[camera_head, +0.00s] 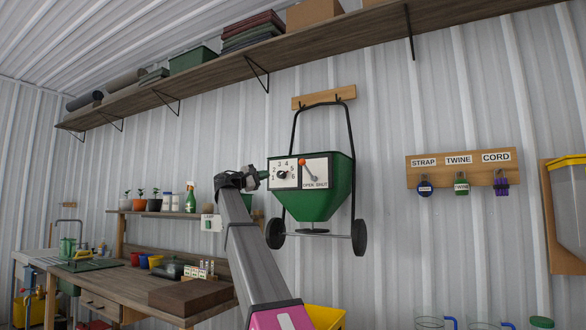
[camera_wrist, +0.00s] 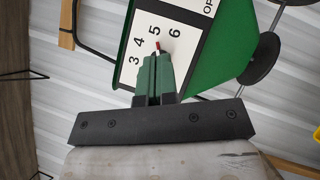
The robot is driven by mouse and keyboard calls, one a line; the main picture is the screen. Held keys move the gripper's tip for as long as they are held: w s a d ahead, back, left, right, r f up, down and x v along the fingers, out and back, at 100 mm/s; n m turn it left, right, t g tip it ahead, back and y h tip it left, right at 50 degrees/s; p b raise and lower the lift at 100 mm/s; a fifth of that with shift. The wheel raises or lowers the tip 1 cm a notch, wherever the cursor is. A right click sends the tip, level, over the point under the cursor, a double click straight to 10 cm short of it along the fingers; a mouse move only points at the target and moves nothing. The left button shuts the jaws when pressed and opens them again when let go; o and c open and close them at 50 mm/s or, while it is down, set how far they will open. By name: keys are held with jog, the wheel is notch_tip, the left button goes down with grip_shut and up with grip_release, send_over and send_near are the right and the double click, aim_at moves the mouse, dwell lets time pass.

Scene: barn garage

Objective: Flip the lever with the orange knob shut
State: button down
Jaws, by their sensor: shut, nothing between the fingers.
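The lever's orange knob (camera_head: 302,162) shows in the head view on a white plate (camera_head: 322,170) lettered OPEN and SHUT, on the front of a green hopper (camera_head: 338,190). The lever tilts up and left, with its knob toward the OPEN side. Left of it is a numbered dial (camera_head: 282,174). My gripper (camera_head: 265,174) is shut and empty at the left edge of the dial plate. In the wrist view its green fingers (camera_wrist: 155,60) overlap the dial plate (camera_wrist: 170,40); contact cannot be told. The knob is out of that view.
The spreader hangs by its black handle (camera_head: 322,108) from a wooden wall bracket, with wheels (camera_head: 359,237) below. A workbench (camera_head: 130,285) with pots stands lower left. The wall between spreader and rack is clear.

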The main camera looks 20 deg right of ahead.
jog(key=shift+d, duration=0.1)
send_near(307, 169)
jog(key=w+d+r, duration=0.3)
jog(key=w, duration=0.1)
jog(key=shift+s+d+r, duration=0.1)
jog(key=shift+d+r, duration=0.25)
jog(key=shift+r, duration=0.15)
